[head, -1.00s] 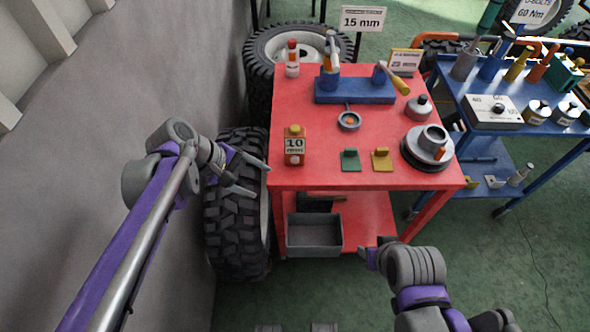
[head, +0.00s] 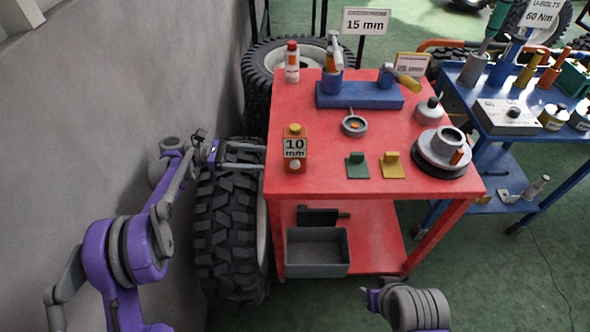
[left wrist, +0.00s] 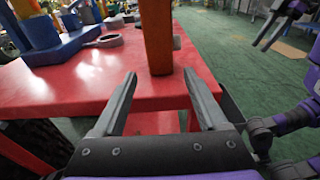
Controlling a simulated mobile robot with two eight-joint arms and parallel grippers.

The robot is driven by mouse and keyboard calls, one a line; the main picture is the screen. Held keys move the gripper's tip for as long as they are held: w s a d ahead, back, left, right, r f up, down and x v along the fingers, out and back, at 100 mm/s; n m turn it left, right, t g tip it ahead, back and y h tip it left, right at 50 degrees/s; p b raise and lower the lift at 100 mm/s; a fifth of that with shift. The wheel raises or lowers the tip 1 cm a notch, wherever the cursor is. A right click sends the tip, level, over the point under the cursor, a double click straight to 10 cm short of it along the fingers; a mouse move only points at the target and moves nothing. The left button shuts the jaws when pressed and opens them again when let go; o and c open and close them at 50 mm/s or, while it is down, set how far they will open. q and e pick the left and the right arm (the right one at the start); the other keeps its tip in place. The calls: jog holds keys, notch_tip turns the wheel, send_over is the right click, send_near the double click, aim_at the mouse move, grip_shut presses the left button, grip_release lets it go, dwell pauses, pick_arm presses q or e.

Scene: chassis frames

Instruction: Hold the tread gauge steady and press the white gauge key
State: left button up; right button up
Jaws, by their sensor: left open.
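The tread gauge (head: 294,149) is an orange-brown block with a "10 mm" display and a yellow knob on top. It stands upright near the left front of the red cart top (head: 330,182). The white gauge key (head: 295,166) is on its front face, below the display. My left gripper (head: 262,157) is open and empty at the cart's left edge, pointing at the gauge. In the left wrist view the gauge (left wrist: 157,45) stands just beyond and between the open fingertips (left wrist: 159,76), not touching them. My right gripper (head: 369,294) is low in front of the cart, its jaws unclear.
A green bracket (head: 357,166) and a yellow bracket (head: 392,166) lie right of the gauge. A ring-shaped tool (head: 354,126) and a blue block (head: 360,97) are behind. A big tyre (head: 228,220) stands left of the cart, under my left arm. A grey bin (head: 318,252) sits below.

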aim_at(291, 160)
pick_arm(q)
jog(key=d, duration=0.5)
jog(key=d+f, duration=0.1)
jog(key=d, duration=0.2)
jog(key=shift+d, duration=0.95)
pick_arm(e)
jog(key=shift+f, duration=0.2)
pick_arm(q)
jog(key=c, duration=0.8)
pick_arm(e)
grip_shut()
dwell(1.4)
